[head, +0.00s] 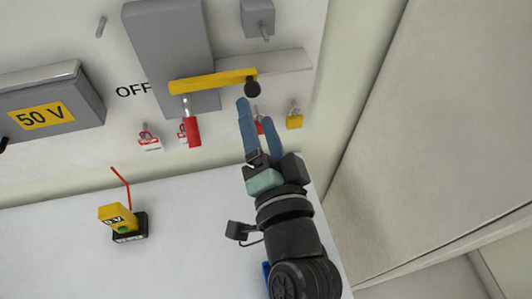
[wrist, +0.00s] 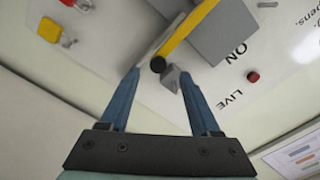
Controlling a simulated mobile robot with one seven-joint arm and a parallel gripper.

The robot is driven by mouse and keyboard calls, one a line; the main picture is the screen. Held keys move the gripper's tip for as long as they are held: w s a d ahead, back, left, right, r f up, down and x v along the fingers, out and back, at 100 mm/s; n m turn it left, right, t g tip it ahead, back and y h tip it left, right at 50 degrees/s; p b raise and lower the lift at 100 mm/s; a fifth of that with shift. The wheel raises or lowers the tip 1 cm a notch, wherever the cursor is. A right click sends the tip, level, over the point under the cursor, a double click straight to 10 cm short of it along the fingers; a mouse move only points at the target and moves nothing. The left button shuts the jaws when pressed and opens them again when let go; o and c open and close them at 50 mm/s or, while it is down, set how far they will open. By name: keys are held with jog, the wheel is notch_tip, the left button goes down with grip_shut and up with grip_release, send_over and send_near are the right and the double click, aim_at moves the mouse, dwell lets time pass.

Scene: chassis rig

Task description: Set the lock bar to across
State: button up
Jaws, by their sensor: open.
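The lock bar (head: 212,81) is a yellow bar lying nearly level across the grey panel cover in the head view, with its right end slightly higher. A black knob (head: 252,89) sits at its right end. In the wrist view the bar (wrist: 190,27) runs diagonally down to the knob (wrist: 158,64). My gripper (head: 254,109) has its two blue fingers apart and empty, just below the knob in the head view. In the wrist view the knob appears between the fingertips (wrist: 158,71), not gripped. Whether it lies in depth between them I cannot tell.
A red padlock (head: 193,131) hangs near the bar's left end. A yellow padlock (head: 294,119) and a red-and-white one (head: 148,139) hang nearby. A grey switch box (head: 257,17) is above. A grey 50 V box (head: 52,103) projects at left. A yellow meter (head: 117,216) stands below.

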jog(key=v, duration=0.5)
jog(key=shift+s+d+b, duration=0.1)
jog(key=shift+s+b, duration=0.2)
jog(key=shift+s, duration=0.05)
jog(key=w+d+r+n+t+h, duration=0.1)
jog(key=w+r+n+t, duration=0.2)
jog(key=r, duration=1)
jog(key=w+r+n+t+h, duration=0.1)
jog(key=r+n+t+h, duration=0.2)
jog(key=r, duration=1)
jog(key=s+d+r+n+t+h, duration=0.1)
jog(key=s+r+t, duration=0.2)
jog(key=r, duration=0.7)
jog(key=shift+s+r+t+h, duration=0.3)
jog(key=shift+r+t, duration=0.05)
jog(key=shift+t, duration=0.25)
